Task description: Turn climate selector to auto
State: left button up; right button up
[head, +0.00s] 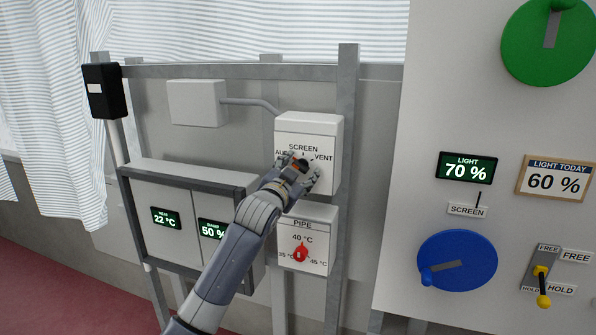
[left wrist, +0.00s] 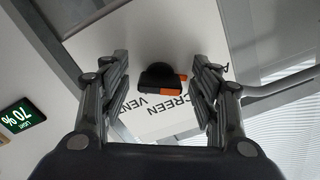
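The climate selector is a white box (head: 310,124) in the head view. Its face reads SCREEN at the top, a partly covered word starting AU at left, and VENT at right. My left gripper (head: 302,168) is in front of this face and hides most of the knob in the head view. In the left wrist view the dark knob (left wrist: 157,74) with orange parts shows between the two spread fingers of my left gripper (left wrist: 162,92). A gap shows on each side of the knob. Where the knob points is hard to tell. My right gripper is not in view.
Below is a PIPE box (head: 305,262) with a red knob (head: 300,254). Lower left is a grey cabinet (head: 185,185) with small displays. A grey post (head: 345,110) stands just right of the selector. Farther right, a white panel (head: 420,190) carries a blue dial (head: 470,275).

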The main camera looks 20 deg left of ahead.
pick_arm(q)
jog(key=s, duration=1.2)
jog(key=shift+a, duration=0.25)
jog(key=shift+f, duration=0.1)
